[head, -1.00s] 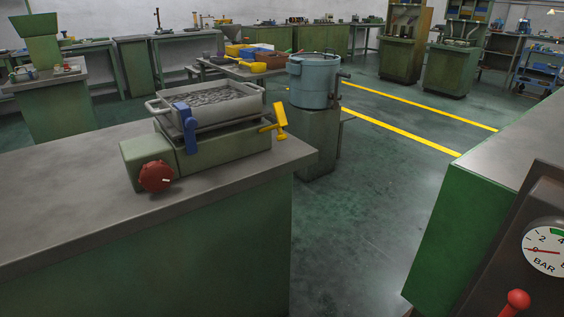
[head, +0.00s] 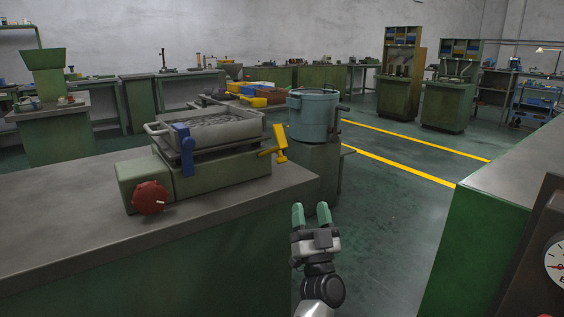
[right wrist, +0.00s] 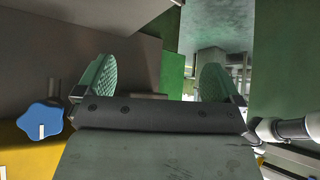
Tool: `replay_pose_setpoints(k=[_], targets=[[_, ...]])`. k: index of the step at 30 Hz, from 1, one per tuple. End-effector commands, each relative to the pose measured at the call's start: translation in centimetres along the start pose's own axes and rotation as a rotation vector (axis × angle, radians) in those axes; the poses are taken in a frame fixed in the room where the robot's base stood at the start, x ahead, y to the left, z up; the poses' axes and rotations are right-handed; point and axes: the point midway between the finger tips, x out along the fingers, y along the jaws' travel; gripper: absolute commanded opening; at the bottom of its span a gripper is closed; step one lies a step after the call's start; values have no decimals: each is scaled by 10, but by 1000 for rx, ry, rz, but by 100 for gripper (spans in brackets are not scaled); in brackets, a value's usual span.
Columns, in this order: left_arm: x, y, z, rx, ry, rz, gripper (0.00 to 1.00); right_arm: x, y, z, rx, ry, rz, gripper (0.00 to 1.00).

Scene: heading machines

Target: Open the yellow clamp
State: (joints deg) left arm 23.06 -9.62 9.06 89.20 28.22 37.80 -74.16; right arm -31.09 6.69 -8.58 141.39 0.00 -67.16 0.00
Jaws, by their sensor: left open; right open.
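The yellow clamp (head: 278,144) is a lever at the right end of a green machine (head: 200,172) on the left workbench. Its handle stands up, tilted. A metal tray of small parts (head: 212,130) sits on top of the machine.
The machine also has a blue lever (head: 184,150) and a red knob (head: 150,198). A blue-grey pot (head: 313,115) stands behind the clamp. A green cabinet (head: 475,235) stands at the right. Open floor (head: 385,205) lies between. A blue knob (right wrist: 40,119) is in the right wrist view.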

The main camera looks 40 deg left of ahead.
Motion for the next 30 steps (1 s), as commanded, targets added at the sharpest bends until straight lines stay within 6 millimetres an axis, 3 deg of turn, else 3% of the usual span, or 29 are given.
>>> replay_pose_setpoints(k=[3, 7, 13, 24, 30], targets=[[15, -11, -4, 51, -15, -192, 53, 1, -1, -6, -1, 35, -2, 97], [20, -18, -6, 85, -35, -296, 53, 1, -1, -10, -1, 55, -3, 97], [36, -26, -6, 94, -35, -319, 53, 2, -2, -13, -1, 78, -4, 97], [100, -47, -5, 92, -33, -317, 53, 4, -4, -30, -3, 195, -11, 97], [119, -52, -4, 93, -35, -314, 53, 4, -6, -37, -3, 241, -14, 97]])
